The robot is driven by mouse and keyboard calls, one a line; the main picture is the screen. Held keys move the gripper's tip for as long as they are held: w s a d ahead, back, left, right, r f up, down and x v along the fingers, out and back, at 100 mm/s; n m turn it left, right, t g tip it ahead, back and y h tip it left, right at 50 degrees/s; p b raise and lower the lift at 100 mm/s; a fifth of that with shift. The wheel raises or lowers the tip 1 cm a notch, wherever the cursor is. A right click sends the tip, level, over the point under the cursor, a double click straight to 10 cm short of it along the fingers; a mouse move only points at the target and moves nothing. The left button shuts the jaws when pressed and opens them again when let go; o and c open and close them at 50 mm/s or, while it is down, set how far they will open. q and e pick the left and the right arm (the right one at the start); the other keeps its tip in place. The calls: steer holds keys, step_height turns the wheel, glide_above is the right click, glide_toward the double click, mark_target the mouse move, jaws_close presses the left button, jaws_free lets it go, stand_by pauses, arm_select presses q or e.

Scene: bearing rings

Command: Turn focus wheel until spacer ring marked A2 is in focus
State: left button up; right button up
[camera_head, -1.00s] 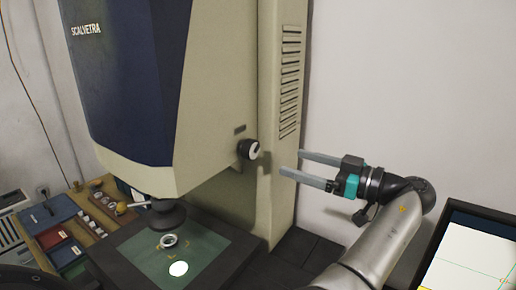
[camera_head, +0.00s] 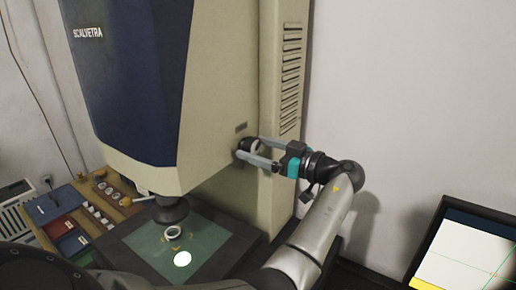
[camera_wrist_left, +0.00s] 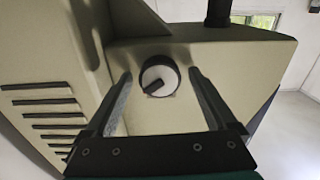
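The focus wheel (camera_head: 245,144), a dark knob with a pale face, sits on the side of the beige and blue machine. In the left wrist view the wheel (camera_wrist_left: 158,76) shows a dark pointer bar across its white face. My left gripper (camera_head: 252,147) is open, with a finger on either side of the wheel. In the wrist view a gap shows between each finger and the wheel. A metal ring (camera_head: 173,232) lies on the green stage plate (camera_head: 205,236) under the lens (camera_head: 171,210); its marking is too small to read. My right gripper is not in view.
A monitor (camera_head: 468,249) with a pale screen and green lines stands at lower right. A wooden tray (camera_head: 122,208) with rings and blue and red boxes lies at left. Vent slots (camera_head: 291,80) line the machine's side. The wall side at right is free.

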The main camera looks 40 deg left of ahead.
arm_select(q)
steer(key=c, duration=1.3)
steer(key=shift+m, duration=0.4)
steer(key=m, duration=0.2)
steer(key=shift+m, duration=0.4)
steer(key=m, duration=0.4)
steer(key=shift+p, duration=0.35)
steer(key=o, duration=1.4)
steer(key=shift+c, duration=0.2)
steer(key=shift+d, duration=0.15)
